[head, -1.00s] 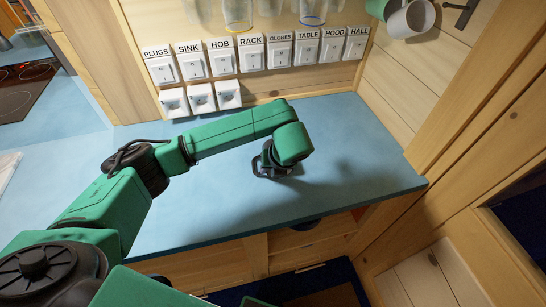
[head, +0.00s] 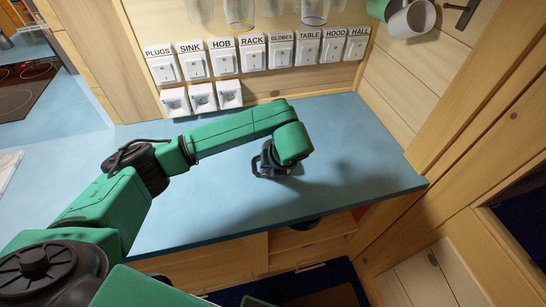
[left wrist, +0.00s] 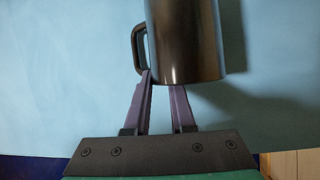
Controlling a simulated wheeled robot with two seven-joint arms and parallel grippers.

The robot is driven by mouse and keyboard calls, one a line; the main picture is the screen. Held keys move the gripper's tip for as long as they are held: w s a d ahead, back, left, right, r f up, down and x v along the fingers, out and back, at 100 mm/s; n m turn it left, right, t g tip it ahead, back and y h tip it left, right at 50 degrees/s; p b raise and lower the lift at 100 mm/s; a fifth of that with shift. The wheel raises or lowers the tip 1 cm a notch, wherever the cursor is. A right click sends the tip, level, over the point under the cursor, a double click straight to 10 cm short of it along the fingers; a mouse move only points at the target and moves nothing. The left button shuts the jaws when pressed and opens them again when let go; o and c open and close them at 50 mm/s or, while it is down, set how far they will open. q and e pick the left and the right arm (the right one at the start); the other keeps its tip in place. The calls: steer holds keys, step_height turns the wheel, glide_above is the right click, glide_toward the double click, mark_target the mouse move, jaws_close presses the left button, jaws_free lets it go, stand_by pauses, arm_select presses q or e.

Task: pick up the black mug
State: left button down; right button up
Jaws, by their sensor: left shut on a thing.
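The black mug (left wrist: 187,40) fills the upper middle of the left wrist view, with its handle on the left side. My left gripper (left wrist: 162,80) is shut on the mug near the handle. One finger meets the lower end of the handle, and the other reaches the mug's edge; the exact contact is partly hidden. In the head view my left gripper (head: 268,168) is low over the blue counter, below the green wrist. My right gripper is not in view.
The blue counter (head: 350,135) is clear around the gripper. Labelled switches (head: 252,57) and sockets line the back wall. Glasses (head: 312,10) hang above them, and a white mug (head: 415,20) hangs at the upper right. A dark hob (head: 25,85) is at the far left.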

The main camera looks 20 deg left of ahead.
arm_select(q)
steer(key=shift+s+f, duration=0.1)
steer(key=shift+f, duration=0.1)
steer(key=shift+w+r, duration=0.2)
steer(key=shift+r, duration=0.3)
step_height(320, 180, up, 7)
steer(key=b, duration=0.3)
steer(key=shift+w+a, duration=0.1)
steer(key=shift+a, duration=0.05)
step_height(320, 180, up, 12)
steer(key=p, duration=0.2)
